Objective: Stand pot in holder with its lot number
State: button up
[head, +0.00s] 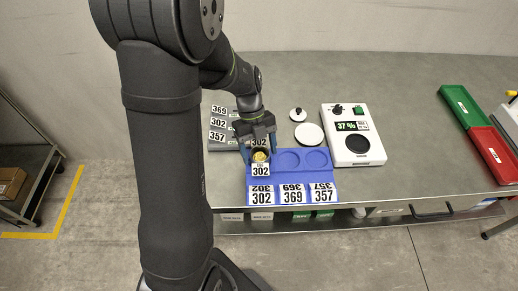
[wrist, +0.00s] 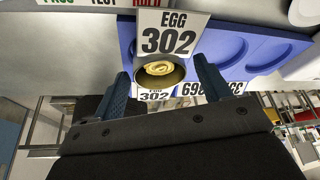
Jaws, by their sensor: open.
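The pot (head: 260,157) is a small dark cup with gold contents and white 302 labels. It appears upright at the left recess of the blue holder (head: 285,177), above the 302 front label; its base is hidden, so I cannot tell how it is seated. The holder's other two round recesses are empty, above labels 369 and 357. My gripper (head: 260,151) is open, with fingers on either side of the pot. In the wrist view the pot (wrist: 160,72) shows between the blue fingers, with an EGG 302 label above it.
A grey rack (head: 219,142) with labels 369, 302 and 357 lies behind left, partly hidden by my arm. A white device (head: 352,135) reading 37, a white disc (head: 309,135) and a small knobbed piece (head: 297,115) stand behind. Green (head: 461,104) and red (head: 493,153) trays lie far right.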

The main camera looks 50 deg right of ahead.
jog(key=v, duration=1.2)
jog(key=shift+r, duration=0.1)
jog(key=x, duration=1.2)
jog(key=shift+s, duration=0.1)
notch_tip(320, 180, up, 2)
jog(key=shift+r, duration=1)
